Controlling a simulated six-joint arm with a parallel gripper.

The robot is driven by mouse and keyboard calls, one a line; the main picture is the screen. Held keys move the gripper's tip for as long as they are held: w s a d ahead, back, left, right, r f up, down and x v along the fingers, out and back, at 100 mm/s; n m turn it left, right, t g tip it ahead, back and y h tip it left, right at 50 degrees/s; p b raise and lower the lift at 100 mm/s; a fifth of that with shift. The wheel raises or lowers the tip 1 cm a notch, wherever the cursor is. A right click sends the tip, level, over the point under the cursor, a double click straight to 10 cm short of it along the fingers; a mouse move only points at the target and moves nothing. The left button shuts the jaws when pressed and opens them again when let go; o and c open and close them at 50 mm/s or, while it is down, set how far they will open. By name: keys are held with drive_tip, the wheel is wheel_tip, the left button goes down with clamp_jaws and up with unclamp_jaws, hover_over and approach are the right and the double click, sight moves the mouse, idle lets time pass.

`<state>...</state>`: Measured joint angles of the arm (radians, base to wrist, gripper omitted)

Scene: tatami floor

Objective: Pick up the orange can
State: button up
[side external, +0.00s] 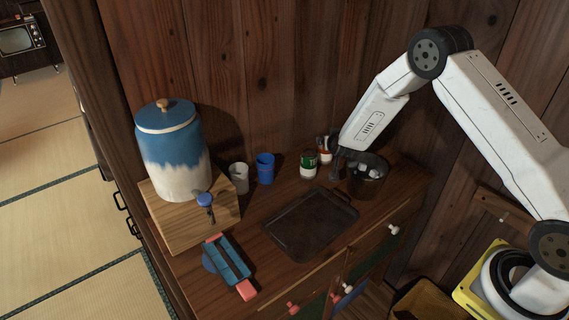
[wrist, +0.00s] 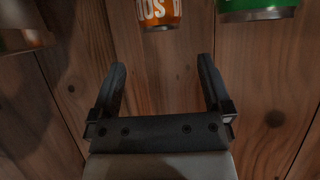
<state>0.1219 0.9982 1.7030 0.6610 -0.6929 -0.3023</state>
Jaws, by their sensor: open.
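The orange can (side external: 325,150) with white lettering stands at the back of the wooden cabinet top, against the wall, in the side view. In the wrist view, the lower part of the orange can (wrist: 158,12) shows at the top edge, beyond and between the fingertips; its upper end is cut off. My gripper (side external: 341,163) is just right of the can in the side view, low over the cabinet. In the wrist view, my gripper (wrist: 161,66) has its two dark fingers spread wide with nothing between them.
A green can (side external: 308,165) stands in front-left of the orange one; it also shows in the wrist view (wrist: 256,8). A dark pot (side external: 367,180) stands close right of my gripper. A dark tray (side external: 310,222) lies in front. Blue (side external: 265,168) and grey (side external: 239,178) cups stand left.

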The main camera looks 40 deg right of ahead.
drive_tip(key=shift+w+d+f, duration=0.1)
drive_tip(key=shift+x, duration=1.2)
drive_tip(key=shift+f+x, duration=0.3)
drive_tip(key=shift+x, duration=2.1)
drive_tip(key=shift+c, duration=0.2)
drive_tip(key=c, duration=1.3)
drive_tip(key=shift+r, duration=0.15)
